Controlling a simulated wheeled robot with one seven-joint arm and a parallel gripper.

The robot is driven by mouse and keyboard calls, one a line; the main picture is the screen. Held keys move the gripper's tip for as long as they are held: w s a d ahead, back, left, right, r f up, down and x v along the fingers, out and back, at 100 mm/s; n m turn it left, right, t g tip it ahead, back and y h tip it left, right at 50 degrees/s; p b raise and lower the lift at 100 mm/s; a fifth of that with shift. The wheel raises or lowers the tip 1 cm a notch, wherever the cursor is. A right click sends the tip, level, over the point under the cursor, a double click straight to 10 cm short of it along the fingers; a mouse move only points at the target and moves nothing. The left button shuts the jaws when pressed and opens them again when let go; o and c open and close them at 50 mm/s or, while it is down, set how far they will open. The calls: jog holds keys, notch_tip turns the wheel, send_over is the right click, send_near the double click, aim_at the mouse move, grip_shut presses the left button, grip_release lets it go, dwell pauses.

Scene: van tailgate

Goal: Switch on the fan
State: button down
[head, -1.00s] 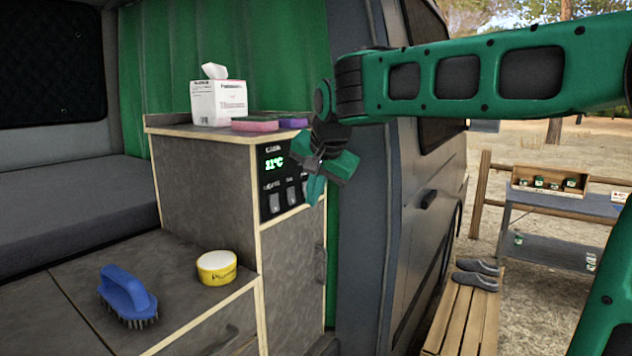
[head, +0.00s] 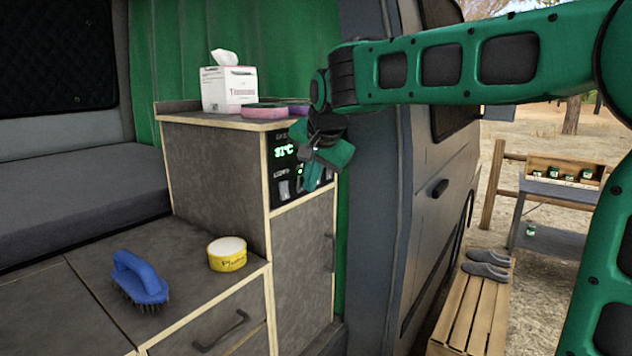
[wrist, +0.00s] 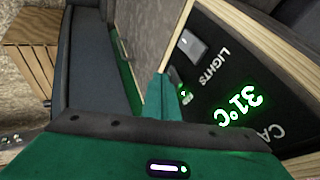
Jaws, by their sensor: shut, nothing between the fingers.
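The dark control panel (head: 282,167) is on the cabinet's front, with a green 31°C display, which also shows in the wrist view (wrist: 241,103). The grey LIGHTS rocker (head: 284,189) is at its lower left and is clear in the wrist view (wrist: 192,45). The fan switch beside it is mostly hidden behind my gripper (head: 309,185). A small green light (wrist: 183,93) glows near my fingertips, beside a label too small to read. My gripper is shut and empty, its fingertips (wrist: 164,88) close to the panel; contact cannot be told.
The cabinet top holds a tissue box (head: 229,88) and pink and purple sponges (head: 264,110). A blue brush (head: 140,278) and a yellow tin (head: 227,254) stand on the lower counter. The van door (head: 425,200) is close on the right, with a slatted bench (head: 470,310) beyond.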

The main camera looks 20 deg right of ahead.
jog(key=shift+a, duration=0.25)
jog(key=shift+r, duration=0.75)
jog(key=s+d+r, duration=0.2)
jog(key=s+r, duration=0.6)
jog(key=shift+s+d+r, duration=0.25)
jog(key=shift+s+r, duration=0.1)
jog(key=shift+r, duration=0.05)
